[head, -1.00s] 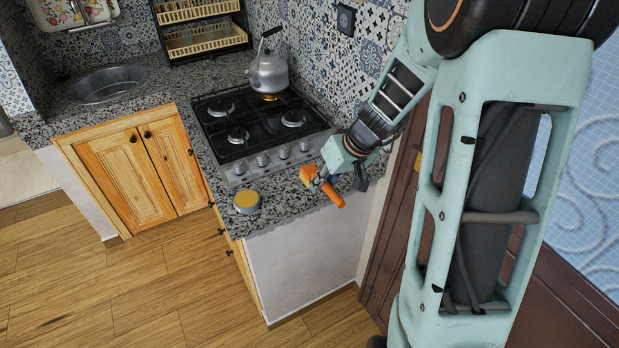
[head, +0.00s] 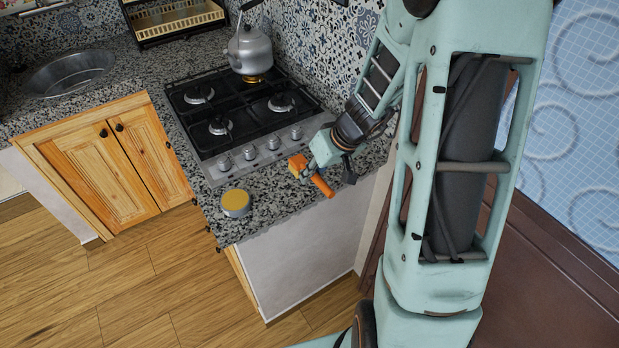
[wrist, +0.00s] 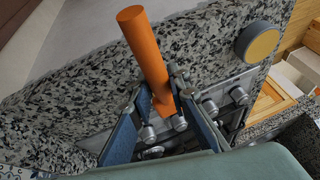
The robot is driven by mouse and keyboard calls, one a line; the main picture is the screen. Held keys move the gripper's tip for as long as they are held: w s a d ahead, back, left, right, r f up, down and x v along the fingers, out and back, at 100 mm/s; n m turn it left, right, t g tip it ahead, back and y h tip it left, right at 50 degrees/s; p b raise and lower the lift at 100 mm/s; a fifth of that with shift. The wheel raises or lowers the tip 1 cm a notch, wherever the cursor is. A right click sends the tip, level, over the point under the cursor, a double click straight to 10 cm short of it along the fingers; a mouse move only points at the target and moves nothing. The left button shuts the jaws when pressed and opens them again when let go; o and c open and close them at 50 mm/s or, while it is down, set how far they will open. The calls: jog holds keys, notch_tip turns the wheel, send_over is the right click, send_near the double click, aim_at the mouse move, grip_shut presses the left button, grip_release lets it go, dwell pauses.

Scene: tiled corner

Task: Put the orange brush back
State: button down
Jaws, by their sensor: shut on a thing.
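The orange brush (head: 321,184) is held in my gripper (head: 306,169) above the front right part of the granite counter, beside the stove. In the wrist view the brush's thick orange handle (wrist: 145,45) points up and away, and its lower end sits between the two blue-grey fingers of my gripper (wrist: 165,95). My gripper is shut on it. The brush's far end is partly hidden by the fingers.
A round tin with a yellow top (head: 236,203) stands on the granite counter (head: 283,199) near its front corner. The black gas stove (head: 235,115) with a kettle (head: 250,50) lies behind it. A dish rack (head: 175,22) and sink (head: 68,74) are further left.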

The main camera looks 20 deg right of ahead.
notch_tip(320, 180, down, 2)
jog(key=shift+w+f+b, duration=0.1)
jog(key=shift+b, duration=0.35)
jog(key=shift+f+b, duration=0.3)
jog(key=shift+f, duration=0.05)
jog(key=c, duration=1.8)
grip_release()
jog(key=shift+r, duration=0.1)
jog(key=shift+d+r, duration=0.1)
jog(key=shift+r, duration=0.15)
jog(key=p+v, duration=0.1)
jog(key=v, duration=1)
jog(key=shift+r, duration=0.2)
